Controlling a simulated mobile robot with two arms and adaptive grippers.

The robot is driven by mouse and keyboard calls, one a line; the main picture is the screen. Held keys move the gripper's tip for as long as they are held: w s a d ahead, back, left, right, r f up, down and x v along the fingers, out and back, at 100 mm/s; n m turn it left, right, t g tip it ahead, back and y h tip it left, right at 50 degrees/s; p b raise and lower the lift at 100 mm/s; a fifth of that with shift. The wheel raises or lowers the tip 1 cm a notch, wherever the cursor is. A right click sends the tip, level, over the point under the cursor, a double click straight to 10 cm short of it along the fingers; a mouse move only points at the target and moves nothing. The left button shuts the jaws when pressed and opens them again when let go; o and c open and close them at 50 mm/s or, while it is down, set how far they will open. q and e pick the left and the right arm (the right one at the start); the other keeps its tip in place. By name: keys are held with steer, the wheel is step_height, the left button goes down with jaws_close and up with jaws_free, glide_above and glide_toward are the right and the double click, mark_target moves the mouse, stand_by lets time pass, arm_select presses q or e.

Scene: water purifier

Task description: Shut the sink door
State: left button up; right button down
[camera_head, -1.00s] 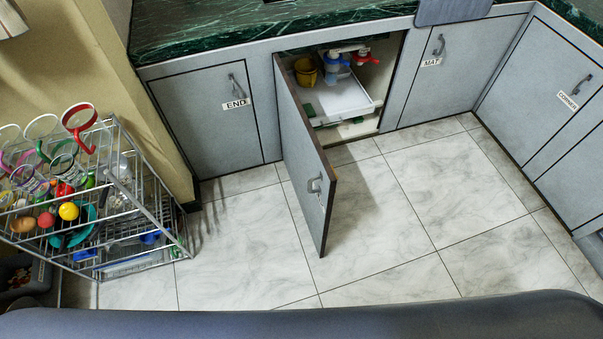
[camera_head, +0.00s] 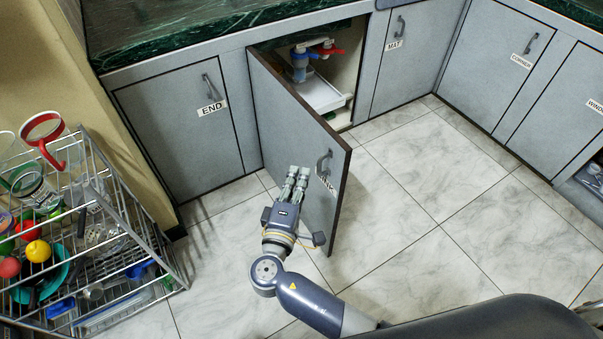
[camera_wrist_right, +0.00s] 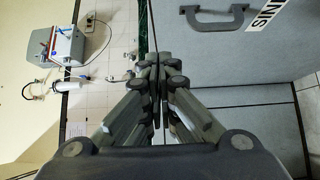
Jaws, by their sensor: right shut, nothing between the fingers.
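The sink door (camera_head: 285,125) is a grey cabinet panel standing open, swung out from the cabinet front. Its handle (camera_head: 324,164) and a partly hidden white label (camera_head: 326,188) are near its free edge. My right gripper (camera_head: 298,172) is shut and empty, beside the door's outer face. In the right wrist view, the shut fingertips (camera_wrist_right: 153,62) are close to the door (camera_wrist_right: 240,65), with its handle (camera_wrist_right: 220,15) toward the upper right. I cannot tell whether they touch it. My left gripper is not in view.
Inside the open cabinet are a white tray (camera_head: 318,94) and blue and red fittings (camera_head: 302,62). The END door (camera_head: 180,130) is shut to the left. A wire rack (camera_head: 150,225) with dishes stands at far left. The tiled floor (camera_head: 430,190) is clear at right.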

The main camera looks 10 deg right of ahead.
glide_toward(324, 132)
steer(key=w+a, duration=0.2)
steer(key=shift+w+d+r, duration=0.1)
steer(key=shift+w+d, duration=0.25)
steer(key=shift+d, duration=0.3)
steer(key=shift+w+d+f, duration=0.1)
steer(key=shift+w+d, duration=0.25)
steer(key=shift+d, duration=0.25)
steer(key=shift+w+d+r, duration=0.1)
steer(key=shift+w+d, duration=0.3)
steer(key=shift+d, duration=0.25)
steer(key=shift+d, duration=0.1)
